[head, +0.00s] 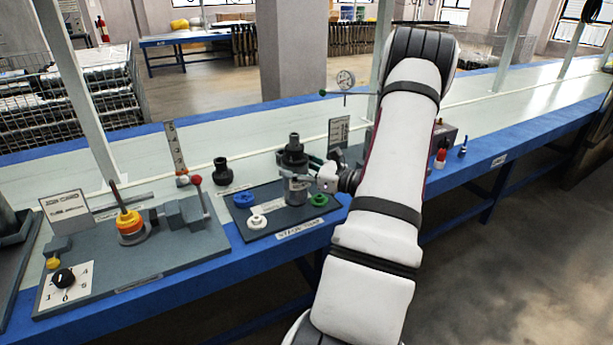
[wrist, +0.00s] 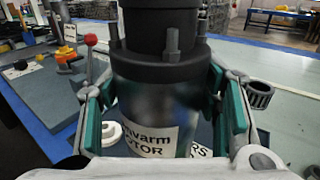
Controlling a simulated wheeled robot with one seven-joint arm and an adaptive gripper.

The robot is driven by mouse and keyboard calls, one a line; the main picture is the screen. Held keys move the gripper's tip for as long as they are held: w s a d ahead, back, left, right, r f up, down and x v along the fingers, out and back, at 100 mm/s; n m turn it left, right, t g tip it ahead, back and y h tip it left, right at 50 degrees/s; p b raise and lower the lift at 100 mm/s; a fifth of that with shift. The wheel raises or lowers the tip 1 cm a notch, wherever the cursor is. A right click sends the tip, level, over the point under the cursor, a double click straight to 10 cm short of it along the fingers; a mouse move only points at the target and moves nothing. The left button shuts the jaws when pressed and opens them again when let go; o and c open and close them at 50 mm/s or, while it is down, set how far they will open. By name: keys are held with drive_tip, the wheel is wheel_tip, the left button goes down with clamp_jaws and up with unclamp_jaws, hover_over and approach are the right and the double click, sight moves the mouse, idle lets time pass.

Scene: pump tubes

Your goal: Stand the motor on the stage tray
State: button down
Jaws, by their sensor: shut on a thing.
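The motor (head: 294,164) is a dark grey upright cylinder with a narrower black top. In the wrist view the motor (wrist: 155,95) fills the middle, with bolts around its shoulder and a white label reading "MOTOR". My gripper (head: 306,176) is shut on its sides, with teal finger pads left and right of it in the wrist view. The stage tray (head: 270,232) is a dark flat board at the table's front edge. The motor is upright over the tray; its base is partly hidden, and I cannot tell if it touches.
On the tray lie a blue ring (head: 243,199), a white ring (head: 257,221) and a green ring (head: 318,199) around the motor. A black fitting (head: 222,172) stands behind the tray. A grey fixture board (head: 180,258) with a red-knobbed lever (head: 197,181) is at left.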

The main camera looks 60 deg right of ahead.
drive_tip(key=w+d+f+b, duration=0.2)
drive_tip(key=w+f, duration=0.1)
drive_tip(key=w, duration=0.4)
drive_tip(key=shift+f+b, duration=0.3)
drive_tip(key=shift+f, duration=0.1)
idle(0.4)
drive_tip(key=c, duration=0.5)
unclamp_jaws()
drive_tip(key=shift+s+a+f, duration=0.1)
drive_tip(key=shift+s+f, duration=0.05)
drive_tip(key=shift+f, duration=0.1)
drive_tip(key=s, duration=0.4)
drive_tip(key=s+p, duration=0.1)
drive_tip(key=s, duration=0.3)
drive_tip(key=s+p, duration=0.1)
drive_tip(key=s, duration=0.3)
drive_tip(key=shift+d+r, duration=0.1)
drive_tip(key=shift+d, duration=0.15)
